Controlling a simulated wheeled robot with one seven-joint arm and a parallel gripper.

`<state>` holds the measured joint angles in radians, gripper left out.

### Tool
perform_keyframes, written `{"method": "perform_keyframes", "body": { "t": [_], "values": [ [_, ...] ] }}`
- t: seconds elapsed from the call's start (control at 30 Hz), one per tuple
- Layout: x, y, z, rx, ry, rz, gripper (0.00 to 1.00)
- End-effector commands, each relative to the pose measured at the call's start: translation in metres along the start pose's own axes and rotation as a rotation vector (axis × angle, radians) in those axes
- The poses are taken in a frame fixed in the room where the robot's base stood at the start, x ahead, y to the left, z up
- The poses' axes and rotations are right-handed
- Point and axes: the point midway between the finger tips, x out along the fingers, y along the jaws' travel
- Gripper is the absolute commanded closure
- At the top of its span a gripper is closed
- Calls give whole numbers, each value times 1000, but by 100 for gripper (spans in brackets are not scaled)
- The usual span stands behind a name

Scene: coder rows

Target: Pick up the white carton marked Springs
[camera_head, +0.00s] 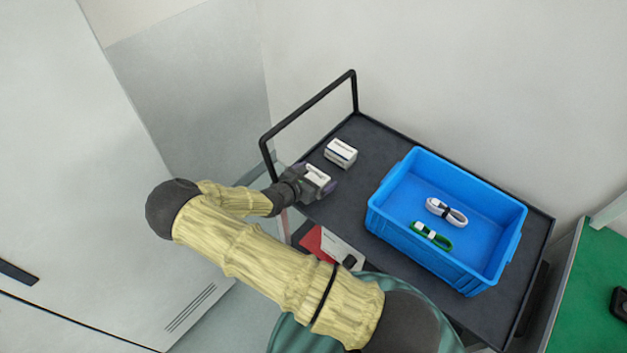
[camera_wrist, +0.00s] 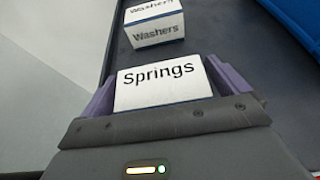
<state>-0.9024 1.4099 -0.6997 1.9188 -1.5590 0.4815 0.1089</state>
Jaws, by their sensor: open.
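The white carton marked Springs (camera_wrist: 160,82) sits between the two purple fingers of my gripper (camera_wrist: 165,92) in the wrist view. The fingers are open, one on each side of it. In the head view the carton (camera_head: 318,173) shows in part at my gripper (camera_head: 315,183), on the dark cart top near its left edge. Whether the fingers touch the carton cannot be told. My gripper hides the carton's lower part.
A white carton marked Washers (camera_wrist: 157,32) stands just beyond; it also shows in the head view (camera_head: 341,153). A blue crate (camera_head: 400,240) with a white cable (camera_head: 446,212) and a green cable (camera_head: 431,235) stands right on the cart (camera_head: 375,140). A black rail (camera_head: 310,104) borders the left end.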

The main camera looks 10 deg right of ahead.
Motion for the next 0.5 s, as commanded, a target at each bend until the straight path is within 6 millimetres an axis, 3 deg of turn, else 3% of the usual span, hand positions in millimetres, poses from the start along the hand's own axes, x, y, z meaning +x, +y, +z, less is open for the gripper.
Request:
{"method": "perform_keyframes", "body": {
  "t": [0.13, 0.33, 0.5],
  "values": [
    [0, 0, 0, 0, 0, 0, 4],
    [0, 0, 0, 0, 0, 0, 43],
    [0, 0, 0, 0, -1, 0, 46]
  ]
}}
